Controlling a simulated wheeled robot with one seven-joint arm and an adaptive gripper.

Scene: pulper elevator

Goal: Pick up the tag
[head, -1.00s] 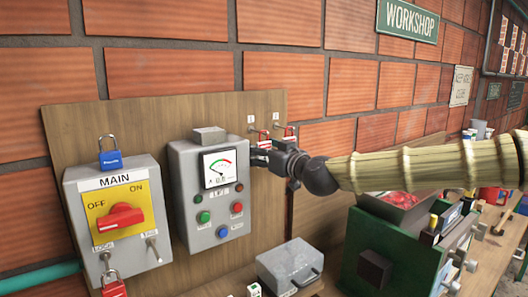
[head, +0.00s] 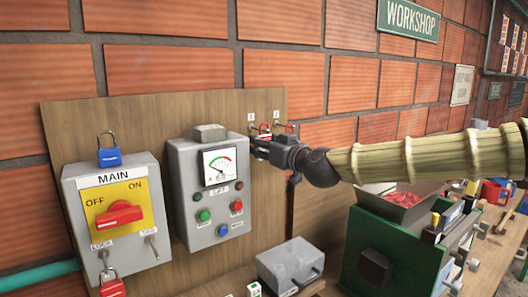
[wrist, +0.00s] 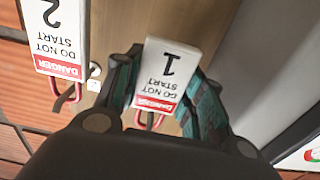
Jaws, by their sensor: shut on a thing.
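A white tag (wrist: 170,70) with a red DANGER band, the words DO NOT START and the number 1 appears upside down in the wrist view. My gripper (wrist: 160,82) is shut on this tag, with a dark finger on each side. A second tag (wrist: 58,35), numbered 2, hangs beside it at the left and is apart from the fingers. In the head view my gripper (head: 260,147) is at the wooden board by two small hooks. The held tag shows there only as a small patch of red and white (head: 265,128).
A grey control box (head: 210,190) with a meter and buttons is just left of my gripper. The MAIN switch box (head: 115,210) with a blue padlock (head: 108,150) is farther left. A grey case (head: 290,262) and a green machine (head: 390,250) stand below.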

